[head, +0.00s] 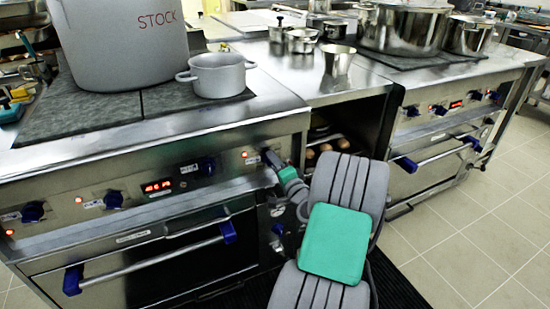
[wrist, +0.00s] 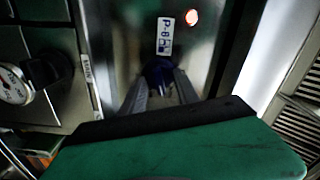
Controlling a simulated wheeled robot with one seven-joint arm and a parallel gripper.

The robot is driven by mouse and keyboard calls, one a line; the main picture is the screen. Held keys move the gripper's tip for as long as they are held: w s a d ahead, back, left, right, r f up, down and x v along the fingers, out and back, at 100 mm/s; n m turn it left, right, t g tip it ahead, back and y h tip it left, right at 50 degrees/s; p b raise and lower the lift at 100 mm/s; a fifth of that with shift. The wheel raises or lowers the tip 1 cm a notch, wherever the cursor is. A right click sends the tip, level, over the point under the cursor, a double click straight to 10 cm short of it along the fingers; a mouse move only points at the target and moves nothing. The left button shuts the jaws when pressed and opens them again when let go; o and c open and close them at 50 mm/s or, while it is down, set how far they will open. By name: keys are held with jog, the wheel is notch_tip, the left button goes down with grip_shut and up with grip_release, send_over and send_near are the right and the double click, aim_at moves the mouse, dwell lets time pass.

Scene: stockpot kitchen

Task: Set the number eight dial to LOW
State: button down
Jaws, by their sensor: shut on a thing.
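The number eight dial (wrist: 158,68) is a dark blue knob on the steel front panel in the wrist view. A small white label (wrist: 165,33), seemingly reading P-8, sits by it, and a red lamp (wrist: 192,17) glows near the label. My gripper (wrist: 161,82) is shut on the dial, one grey finger on each side. In the head view my gripper (head: 273,162) reaches the right end of the left range's front panel and hides the dial. The dial's pointer and setting cannot be read.
The left range panel has other blue dials (head: 113,199), a red display (head: 157,186) and an oven handle (head: 150,258) below. The stockpot (head: 120,45) and a smaller pot (head: 217,75) stand on top. A gauge (wrist: 14,90) is beside the panel.

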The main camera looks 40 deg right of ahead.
jog(key=m+p, duration=0.2)
jog(key=m, duration=0.1)
jog(key=shift+r+m, duration=0.1)
jog(key=shift+m, duration=0.3)
jog(key=shift+f+m+p, duration=0.2)
jog(key=shift+m+p, duration=1.15)
jog(key=shift+m, duration=0.35)
jog(key=c, duration=0.9)
grip_release()
jog(key=v, duration=0.8)
jog(key=shift+p, duration=0.3)
jog(key=shift+w, duration=0.1)
